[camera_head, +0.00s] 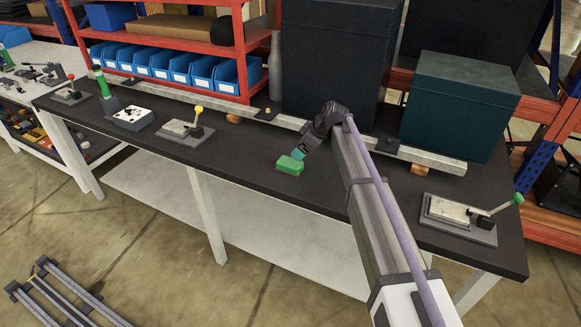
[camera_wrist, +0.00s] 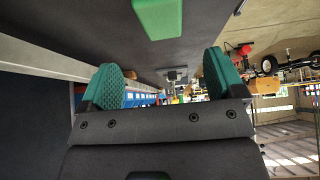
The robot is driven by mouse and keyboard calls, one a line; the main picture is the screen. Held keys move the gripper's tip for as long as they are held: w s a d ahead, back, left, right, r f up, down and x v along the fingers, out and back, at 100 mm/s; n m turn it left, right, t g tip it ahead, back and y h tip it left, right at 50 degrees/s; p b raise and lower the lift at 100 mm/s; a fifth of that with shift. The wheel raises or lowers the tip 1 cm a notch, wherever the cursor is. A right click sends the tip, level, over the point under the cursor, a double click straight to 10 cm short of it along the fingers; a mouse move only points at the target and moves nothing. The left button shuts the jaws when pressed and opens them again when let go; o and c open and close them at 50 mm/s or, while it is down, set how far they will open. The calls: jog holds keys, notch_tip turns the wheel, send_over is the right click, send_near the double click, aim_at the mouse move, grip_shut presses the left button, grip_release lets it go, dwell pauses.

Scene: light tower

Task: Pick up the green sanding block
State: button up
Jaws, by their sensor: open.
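The green sanding block (camera_head: 290,165) lies flat on the dark worktable (camera_head: 330,190), near the middle of its top. In the wrist view the green block (camera_wrist: 158,16) is at the top edge, partly cut off, beyond and between the fingers. My gripper (camera_head: 300,152) is beside the block, just to its upper right in the head view. The gripper (camera_wrist: 160,88) is open and empty, with its two teal textured finger pads well apart. I cannot tell from the head view whether a finger touches the block.
A long metal rail (camera_head: 290,121) runs along the table behind the block. A yellow-knobbed lever fixture (camera_head: 186,128) stands left and a green-knobbed one (camera_head: 460,217) right. A dark box (camera_head: 335,60) and a teal box (camera_head: 460,105) stand behind. The tabletop around the block is clear.

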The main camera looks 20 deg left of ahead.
aim_at(290, 162)
jog(key=b+x, duration=0.1)
jog(key=x, duration=0.1)
jog(key=b+x, duration=0.1)
jog(key=x, duration=0.1)
jog(key=shift+d+f+b, duration=0.2)
jog(key=shift+f+b, duration=0.05)
jog(key=shift+b, duration=0.15)
jog(key=shift+a, duration=0.3)
jog(key=b+x, duration=0.4)
jog(key=x, duration=0.1)
jog(key=shift+s+d+f+b, duration=0.1)
jog(key=shift+f+b, duration=0.2)
jog(key=shift+b, duration=0.05)
jog(key=shift+r, duration=0.25)
jog(key=c, duration=1)
jog(key=shift+c, duration=0.2)
notch_tip(290, 162, up, 10)
jog(key=p, duration=1)
